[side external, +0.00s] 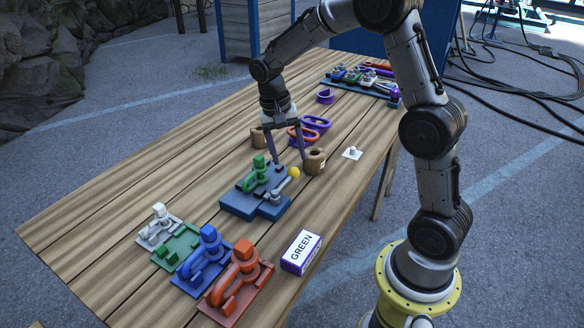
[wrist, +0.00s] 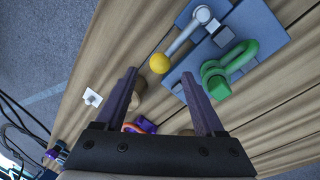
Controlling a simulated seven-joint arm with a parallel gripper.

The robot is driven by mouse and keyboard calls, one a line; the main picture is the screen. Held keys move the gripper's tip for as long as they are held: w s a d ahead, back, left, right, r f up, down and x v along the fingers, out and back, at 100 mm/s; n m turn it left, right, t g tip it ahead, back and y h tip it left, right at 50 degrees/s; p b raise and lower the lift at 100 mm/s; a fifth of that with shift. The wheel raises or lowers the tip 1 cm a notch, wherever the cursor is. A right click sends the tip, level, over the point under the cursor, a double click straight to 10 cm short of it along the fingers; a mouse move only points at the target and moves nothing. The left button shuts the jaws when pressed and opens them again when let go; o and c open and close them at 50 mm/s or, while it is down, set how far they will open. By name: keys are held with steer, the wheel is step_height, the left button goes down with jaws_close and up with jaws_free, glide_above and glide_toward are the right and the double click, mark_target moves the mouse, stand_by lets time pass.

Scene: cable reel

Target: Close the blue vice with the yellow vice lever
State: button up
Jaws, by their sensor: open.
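The blue vice (side external: 240,203) stands on the wooden table with a green shackle-shaped piece (side external: 258,172) on it. Its grey lever ends in a yellow ball (side external: 293,172) that points toward the right. In the wrist view the yellow ball (wrist: 159,63) lies just beyond and between my fingertips, with the blue base (wrist: 263,30) and green piece (wrist: 228,70) to its right. My gripper (side external: 289,160) is open and empty, pointing down just behind the vice; its fingers also show in the wrist view (wrist: 160,75). Whether a finger touches the ball I cannot tell.
Brown cylinders (side external: 314,161) stand close by my gripper. Purple and orange rings (side external: 303,134) lie behind. A white plate (side external: 352,153) lies right; table is clear left.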

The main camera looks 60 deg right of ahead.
mark_target(292, 168)
steer(key=shift+s+d+f, duration=0.1)
steer(key=shift+s+f, duration=0.05)
steer(key=shift+f, duration=0.7)
steer(key=shift+s+d+f, duration=0.1)
steer(key=shift+f, duration=0.75)
steer(key=shift+s+d+f, duration=0.1)
steer(key=shift+s+f, duration=0.05)
steer(key=shift+f, duration=0.7)
jaws_close()
steer(key=shift+r, duration=0.1)
